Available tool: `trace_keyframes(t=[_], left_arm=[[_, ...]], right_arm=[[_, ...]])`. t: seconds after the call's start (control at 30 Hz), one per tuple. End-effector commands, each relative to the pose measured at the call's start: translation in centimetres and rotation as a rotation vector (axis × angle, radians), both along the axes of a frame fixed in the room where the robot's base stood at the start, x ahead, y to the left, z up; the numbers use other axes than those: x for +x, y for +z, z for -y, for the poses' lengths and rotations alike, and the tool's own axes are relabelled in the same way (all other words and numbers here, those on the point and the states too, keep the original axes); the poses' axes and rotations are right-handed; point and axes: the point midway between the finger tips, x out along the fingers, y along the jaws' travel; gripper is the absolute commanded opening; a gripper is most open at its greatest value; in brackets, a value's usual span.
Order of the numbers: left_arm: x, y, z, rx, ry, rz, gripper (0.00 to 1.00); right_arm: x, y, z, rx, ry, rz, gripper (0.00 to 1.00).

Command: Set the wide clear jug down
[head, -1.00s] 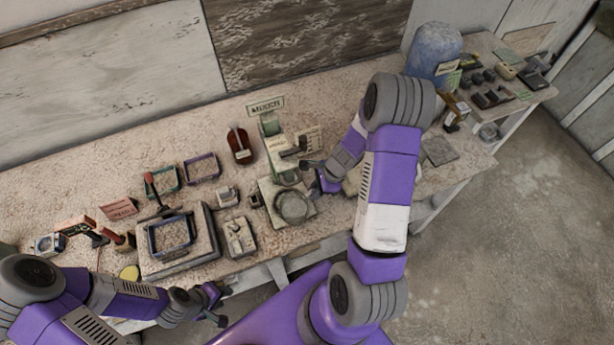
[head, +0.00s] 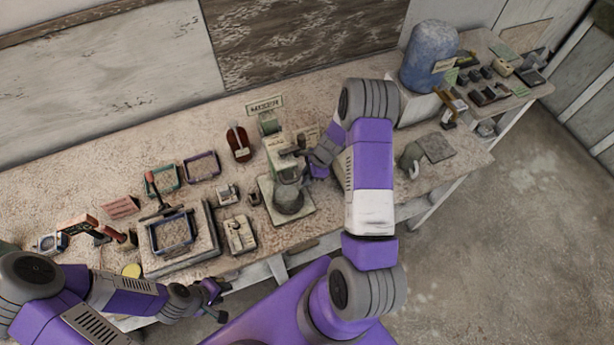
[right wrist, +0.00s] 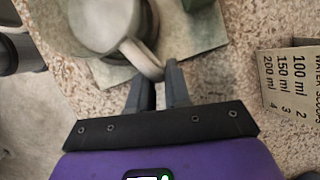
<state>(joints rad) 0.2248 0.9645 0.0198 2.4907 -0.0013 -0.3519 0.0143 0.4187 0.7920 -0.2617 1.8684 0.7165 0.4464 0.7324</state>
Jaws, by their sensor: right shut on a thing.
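The wide clear jug (head: 289,176) is a see-through grey vessel with a side handle, upright at the round grey bowl (head: 289,203) on the mixer's square plate (head: 304,216). My right gripper (head: 312,172) is on the jug's right side. In the right wrist view my right gripper (right wrist: 158,86) is shut on the handle of the jug (right wrist: 98,22). I cannot tell whether the jug touches the bowl or hangs just above it. My left gripper (head: 217,300) is open and empty at the table's front edge.
The green mixer (head: 270,126) stands behind the jug. A card of water scoops (right wrist: 290,82) stands to the right in the wrist view. A greenish jug (head: 411,157) and a flat grey slab (head: 437,147) are further right. Bare table lies between the plate and the greenish jug.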

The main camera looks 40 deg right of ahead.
Motion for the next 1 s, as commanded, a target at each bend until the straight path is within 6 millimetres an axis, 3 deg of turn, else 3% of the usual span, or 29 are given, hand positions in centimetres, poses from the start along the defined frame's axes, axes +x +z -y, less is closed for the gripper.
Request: trace_keyframes(t=[0.07,0.1,0.27,0.67,1.0], left_arm=[[0.0,-0.2,0.0,0.0,0.0,0.0,0.38],[0.0,-0.2,0.0,0.0,0.0,0.0,0.38],[0.0,-0.1,0.0,0.0,0.0,0.0,0.38],[0.0,0.1,0.0,0.0,0.0,0.0,0.38],[0.0,0.6,0.0,0.0,0.0,0.0,0.38]], right_arm=[[0.0,-0.1,0.0,0.001,0.0,0.0,0.0],[0.0,-0.2,0.0,0.0,0.0,0.0,0.19],[0.0,-0.1,0.0,0.0,0.0,0.0,0.43],[-0.1,0.7,0.2,-0.002,0.0,0.002,0.43],[-1.2,7.1,2.6,-0.003,0.0,0.004,0.43]])
